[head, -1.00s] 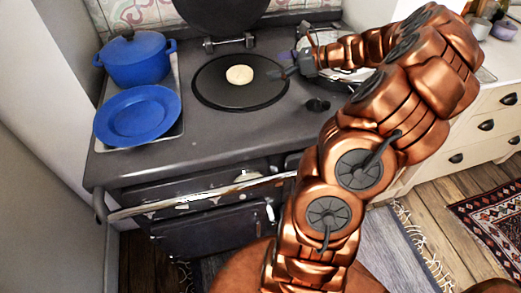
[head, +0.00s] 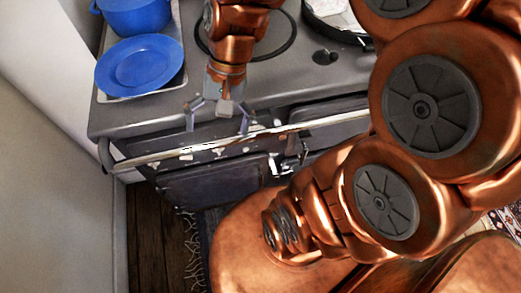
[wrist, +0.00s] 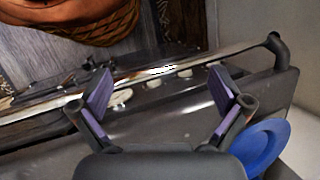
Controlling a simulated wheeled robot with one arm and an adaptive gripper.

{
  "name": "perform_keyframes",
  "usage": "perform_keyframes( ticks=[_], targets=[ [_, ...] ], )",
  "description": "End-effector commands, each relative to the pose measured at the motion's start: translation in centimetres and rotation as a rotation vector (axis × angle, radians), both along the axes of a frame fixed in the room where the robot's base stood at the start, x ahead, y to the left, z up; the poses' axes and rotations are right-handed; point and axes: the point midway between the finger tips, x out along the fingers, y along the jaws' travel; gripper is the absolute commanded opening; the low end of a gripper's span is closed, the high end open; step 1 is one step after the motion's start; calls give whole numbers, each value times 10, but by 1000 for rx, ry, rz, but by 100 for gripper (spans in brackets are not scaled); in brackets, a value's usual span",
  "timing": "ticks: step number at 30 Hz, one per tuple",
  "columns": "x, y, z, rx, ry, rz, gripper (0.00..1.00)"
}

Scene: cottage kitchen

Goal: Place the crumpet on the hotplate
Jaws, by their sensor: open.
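My gripper (head: 218,118) is open and empty, with its fingers pointing down in front of the stove's front edge, over the towel rail. In the wrist view its two purple-padded fingers (wrist: 165,100) are spread wide with nothing between them. The dark round hotplate (head: 274,42) shows beside my arm at the top of the head view, largely covered by the arm. The crumpet is not visible in either current view. A second ago it lay on the hotplate, and my arm now blocks that spot.
A blue plate (head: 138,66) and a blue pot (head: 138,17) stand on a tray at the stove's left. A metal rail (head: 180,152) runs along the stove front. A round pan (head: 335,32) is at the right. The stove top's front strip is clear.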

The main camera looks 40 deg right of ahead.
Motion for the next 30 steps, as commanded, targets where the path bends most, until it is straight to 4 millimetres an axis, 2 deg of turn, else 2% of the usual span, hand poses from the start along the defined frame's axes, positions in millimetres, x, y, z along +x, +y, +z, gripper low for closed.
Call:
perform_keyframes(
  ticks=[3,6,12,25,30],
  targets=[
    [-38,-3,-6,-103,-24,202,100],
    [-62,-11,-9,-176,-38,345,100],
    [-91,-29,-14,-264,-46,524,100],
    [-97,-34,-14,-283,-48,564,100],
    [-97,-34,3,-283,-48,563,100]
  ],
)
